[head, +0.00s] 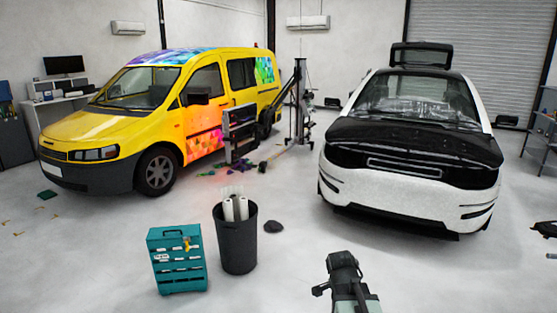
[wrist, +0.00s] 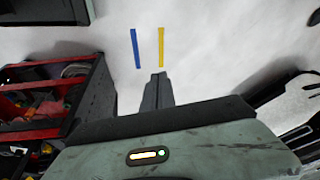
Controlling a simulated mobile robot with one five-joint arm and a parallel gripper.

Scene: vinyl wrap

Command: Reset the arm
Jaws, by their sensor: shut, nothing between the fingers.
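My gripper (wrist: 158,77) shows in the wrist view as two dark fingers pressed together with nothing between them. The fingers point away over the pale floor. In the head view part of my arm (head: 345,280) rises at the bottom edge, right of centre, over open floor. I cannot make out the fingers clearly there. No object is in contact with the gripper.
A teal organizer box (head: 178,262) and a dark bin (head: 237,240) with white rolls stand left of the arm. A yellow van (head: 110,130) and a white car (head: 410,180) stand behind. A red tool cart (wrist: 95,95) is left in the wrist view, near blue (wrist: 136,48) and yellow (wrist: 161,47) strips.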

